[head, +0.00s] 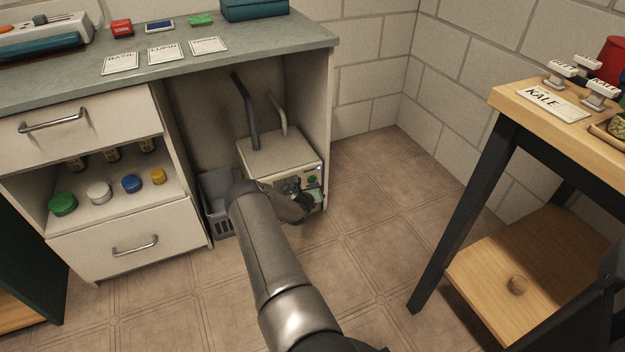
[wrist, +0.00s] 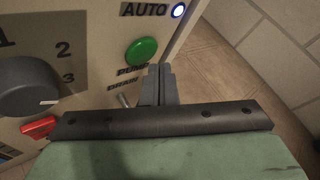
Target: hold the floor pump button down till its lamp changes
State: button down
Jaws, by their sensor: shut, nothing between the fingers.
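The floor pump (head: 278,155) is a pale box on the floor under the counter, its control panel facing me. In the wrist view the panel carries a round green button (wrist: 142,51) with a small label below it, hard to read. A round lamp (wrist: 179,10) beside the word AUTO glows bluish white. My gripper (wrist: 155,70) is shut and empty. Its fingertips show just below and right of the green button; I cannot tell whether they touch the panel. In the head view my arm hides much of the panel.
The panel also has a dark dial (wrist: 28,90), a red switch (wrist: 38,127) and a small metal lever (wrist: 125,100). A grey crate (head: 217,190) stands left of the pump. A wooden table (head: 520,85) is at the right. The floor between is clear.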

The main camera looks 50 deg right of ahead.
jog(key=shift+s+a+p, duration=0.35)
jog(key=shift+s+p, duration=0.4)
jog(key=shift+p, duration=0.05)
jog(key=shift+s+a+p, duration=0.4)
jog(key=shift+s+p, duration=0.35)
jog(key=shift+s, duration=0.05)
jog(key=shift+s+a+p, duration=0.35)
jog(key=shift+s+p, duration=0.4)
jog(key=shift+p, duration=0.05)
